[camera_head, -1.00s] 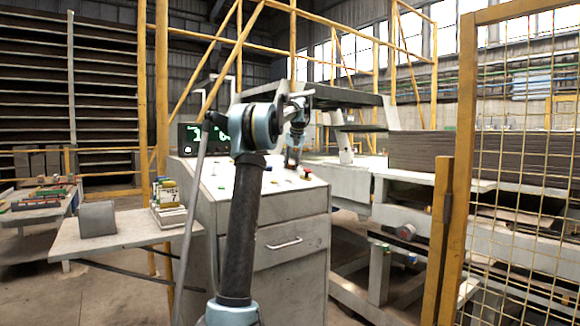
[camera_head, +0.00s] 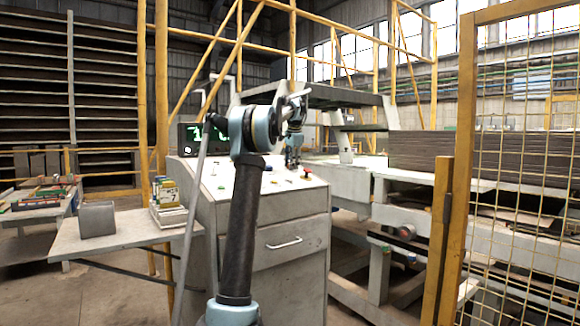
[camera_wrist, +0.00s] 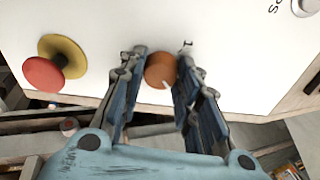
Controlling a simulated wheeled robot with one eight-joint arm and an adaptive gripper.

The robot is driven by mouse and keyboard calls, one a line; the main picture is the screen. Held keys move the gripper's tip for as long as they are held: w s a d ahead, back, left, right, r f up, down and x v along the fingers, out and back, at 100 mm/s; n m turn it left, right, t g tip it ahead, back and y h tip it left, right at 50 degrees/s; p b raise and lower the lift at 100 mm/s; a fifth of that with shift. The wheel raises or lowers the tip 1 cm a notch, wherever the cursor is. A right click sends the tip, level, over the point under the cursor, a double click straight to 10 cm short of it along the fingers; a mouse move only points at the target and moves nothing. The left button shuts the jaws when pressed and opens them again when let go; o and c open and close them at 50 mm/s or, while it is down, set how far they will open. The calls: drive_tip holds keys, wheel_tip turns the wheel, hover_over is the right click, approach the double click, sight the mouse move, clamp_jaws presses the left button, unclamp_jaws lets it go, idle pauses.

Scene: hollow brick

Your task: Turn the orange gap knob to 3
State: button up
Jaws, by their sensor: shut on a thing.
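The orange knob (camera_wrist: 160,70) sits on the white panel top in the wrist view. A short pale pointer line shows on its lower edge, and a printed "1" is up and right of it. My gripper (camera_wrist: 162,68) has its two blue fingers on either side of the knob, shut on it. In the head view my gripper (camera_head: 292,158) reaches down to the top of the grey control cabinet (camera_head: 290,215). The knob cannot be made out there, and the other scale numbers are not readable.
A red mushroom button with a yellow collar (camera_wrist: 62,62) is left of the knob. A silver control (camera_wrist: 305,6) is at the upper right. In the head view, a green-lit screen (camera_head: 196,135) stands behind the cabinet and a mesh gate (camera_head: 520,160) is at right.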

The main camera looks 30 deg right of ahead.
drive_tip(key=shift+w+a+m, duration=0.1)
drive_tip(key=shift+m, duration=0.4)
drive_tip(key=o, duration=1.1)
drive_tip(key=shift+c, duration=0.2)
drive_tip(key=v, duration=1.2)
